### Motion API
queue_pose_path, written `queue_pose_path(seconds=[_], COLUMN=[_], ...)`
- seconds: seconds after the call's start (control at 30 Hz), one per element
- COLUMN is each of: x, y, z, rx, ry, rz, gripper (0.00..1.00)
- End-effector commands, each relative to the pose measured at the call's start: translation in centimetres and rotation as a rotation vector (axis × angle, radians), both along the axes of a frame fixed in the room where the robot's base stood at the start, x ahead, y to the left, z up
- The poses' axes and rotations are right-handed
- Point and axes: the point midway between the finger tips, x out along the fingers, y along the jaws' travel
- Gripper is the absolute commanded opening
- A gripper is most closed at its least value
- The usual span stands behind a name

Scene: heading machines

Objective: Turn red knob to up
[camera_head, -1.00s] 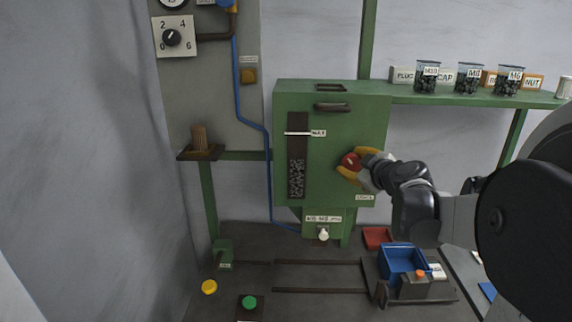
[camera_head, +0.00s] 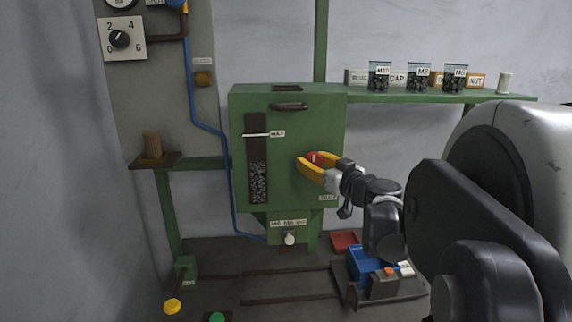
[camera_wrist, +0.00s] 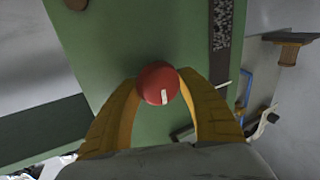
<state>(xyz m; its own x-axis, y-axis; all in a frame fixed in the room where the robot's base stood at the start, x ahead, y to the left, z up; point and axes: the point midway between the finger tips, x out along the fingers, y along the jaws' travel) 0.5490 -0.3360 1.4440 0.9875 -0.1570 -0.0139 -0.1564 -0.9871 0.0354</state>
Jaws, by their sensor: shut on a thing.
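The red knob (camera_head: 314,157) is on the front of the green cabinet (camera_head: 224,180), right of its dark level window. It is round with a short white mark. My gripper (camera_head: 312,163) has yellow fingers, which are closed around the knob from the right side. In the wrist view the red knob (camera_wrist: 158,83) sits between the two fingertips (camera_wrist: 158,84), one on each side, both touching it. Its white mark shows on the lower part of its face in that view. In the head view the fingers cover part of the knob.
A shelf (camera_head: 420,98) with jars and labelled boxes is at the right. A blue bin (camera_head: 366,262) and red tray (camera_head: 344,240) lie below. A dial (camera_head: 120,39) is on the panel at upper left. Yellow (camera_head: 172,306) and green (camera_head: 217,317) buttons are low in front.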

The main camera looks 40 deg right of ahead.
Motion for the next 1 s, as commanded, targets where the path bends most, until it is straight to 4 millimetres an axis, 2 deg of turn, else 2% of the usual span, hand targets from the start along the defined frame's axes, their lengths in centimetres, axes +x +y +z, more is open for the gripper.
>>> queue_pose_path(seconds=[0.53, 0.57, 0.63, 1.0], x=[-0.04, -0.04, -0.04, -0.43], y=[-0.11, -0.11, -0.09, 0.02], z=[0.03, 0.03, 0.02, -0.01], rx=[0.025, 0.025, 0.025, 0.024], ry=[-0.015, -0.015, -0.015, -0.014], rz=[-0.003, -0.003, -0.002, -0.001], gripper=[0.15, 0.48, 0.69, 0.70])
